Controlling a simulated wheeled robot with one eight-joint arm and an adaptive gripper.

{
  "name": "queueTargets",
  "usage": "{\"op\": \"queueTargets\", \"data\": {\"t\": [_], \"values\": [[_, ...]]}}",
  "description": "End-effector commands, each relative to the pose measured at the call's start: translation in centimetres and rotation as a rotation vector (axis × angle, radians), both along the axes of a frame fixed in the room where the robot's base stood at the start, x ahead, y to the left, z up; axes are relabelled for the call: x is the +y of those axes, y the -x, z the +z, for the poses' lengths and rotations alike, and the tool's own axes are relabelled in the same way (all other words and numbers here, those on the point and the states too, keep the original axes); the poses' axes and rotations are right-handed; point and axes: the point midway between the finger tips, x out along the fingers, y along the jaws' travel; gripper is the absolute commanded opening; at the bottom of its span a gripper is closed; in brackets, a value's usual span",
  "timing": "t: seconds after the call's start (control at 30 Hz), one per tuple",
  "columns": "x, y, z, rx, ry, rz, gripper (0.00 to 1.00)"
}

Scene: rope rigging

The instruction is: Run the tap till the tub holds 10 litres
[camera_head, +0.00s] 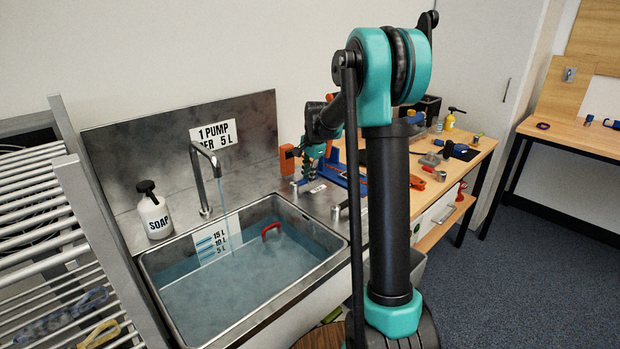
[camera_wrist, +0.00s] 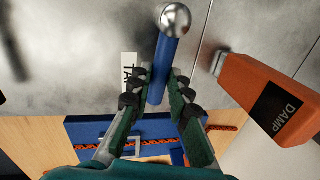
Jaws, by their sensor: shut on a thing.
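The tub (camera_head: 345,240) is a steel sink basin with bluish water in it. A thin stream runs from the spout (camera_head: 208,150) into the water. A white gauge (camera_head: 207,246) on the tub's back wall reads 15 L, 10 L and 5 L. The exact water line against these marks is too small to tell. My gripper (camera_wrist: 160,76) is shut on a blue lever (camera_wrist: 163,58) with a silver ball end, beside a partly hidden label (camera_wrist: 129,68) starting "TA". In the head view my gripper (camera_head: 316,165) is at the counter right of the tub.
An orange block marked DAMP (camera_wrist: 262,95) stands right of the lever in the wrist view. A soap bottle (camera_head: 154,215) stands left of the spout. A slatted rack (camera_head: 40,215) is at left, a cluttered workbench (camera_head: 480,150) at right.

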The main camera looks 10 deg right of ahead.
Motion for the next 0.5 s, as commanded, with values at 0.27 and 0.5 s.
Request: {"op": "queueTargets", "data": {"t": [0.27,0.5], "values": [[0.23,-0.53,0.02,-0.001,0.0,0.089,0.0],[0.31,-0.64,0.03,-0.001,0.0,0.11,0.0]]}}
